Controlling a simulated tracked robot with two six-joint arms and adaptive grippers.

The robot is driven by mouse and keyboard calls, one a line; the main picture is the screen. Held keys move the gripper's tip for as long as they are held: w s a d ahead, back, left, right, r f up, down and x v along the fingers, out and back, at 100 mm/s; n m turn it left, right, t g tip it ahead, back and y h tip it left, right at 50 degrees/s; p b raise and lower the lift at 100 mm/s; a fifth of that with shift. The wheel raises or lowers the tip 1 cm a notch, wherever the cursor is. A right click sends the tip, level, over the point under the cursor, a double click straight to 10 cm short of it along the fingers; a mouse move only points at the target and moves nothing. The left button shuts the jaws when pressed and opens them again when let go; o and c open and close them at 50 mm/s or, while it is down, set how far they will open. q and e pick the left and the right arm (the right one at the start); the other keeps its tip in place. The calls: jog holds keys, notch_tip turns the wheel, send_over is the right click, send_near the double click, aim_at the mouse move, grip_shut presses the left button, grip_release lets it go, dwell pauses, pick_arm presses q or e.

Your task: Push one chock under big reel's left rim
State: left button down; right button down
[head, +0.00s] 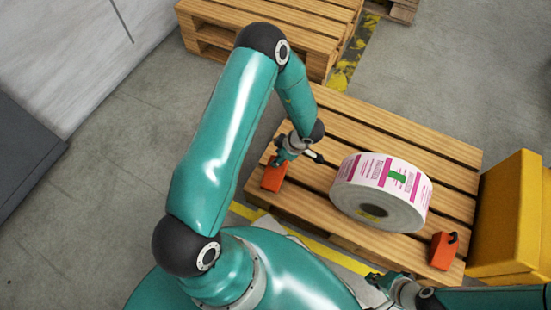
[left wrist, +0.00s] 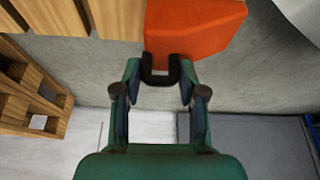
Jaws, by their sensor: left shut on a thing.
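The big reel (head: 355,196), white with pink labels, stands on its rim on the wooden pallet (head: 440,155). An orange chock (head: 273,177) with a black handle sits to the reel's left near the pallet's left edge, clearly apart from the rim. It also shows in the left wrist view (left wrist: 200,28). My left gripper (head: 283,158) is shut on this chock's black handle (left wrist: 160,79). A second orange chock (head: 442,252) with a black handle lies to the reel's right at the front. My right gripper (head: 376,280) is low in the head view, its fingers too small to judge.
Bare pallet slats separate the left chock and the reel. A yellow block (head: 507,225) stands at the pallet's right end. Another pallet stack (head: 290,38) stands behind. Yellow floor tape (head: 330,258) runs along the front.

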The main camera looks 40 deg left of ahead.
pick_arm(q)
jog(key=shift+f, duration=1.5)
jog(key=shift+f, duration=0.15)
jog(key=c, duration=0.7)
grip_release()
jog(key=shift+o, duration=0.2)
jog(key=shift+b, duration=0.3)
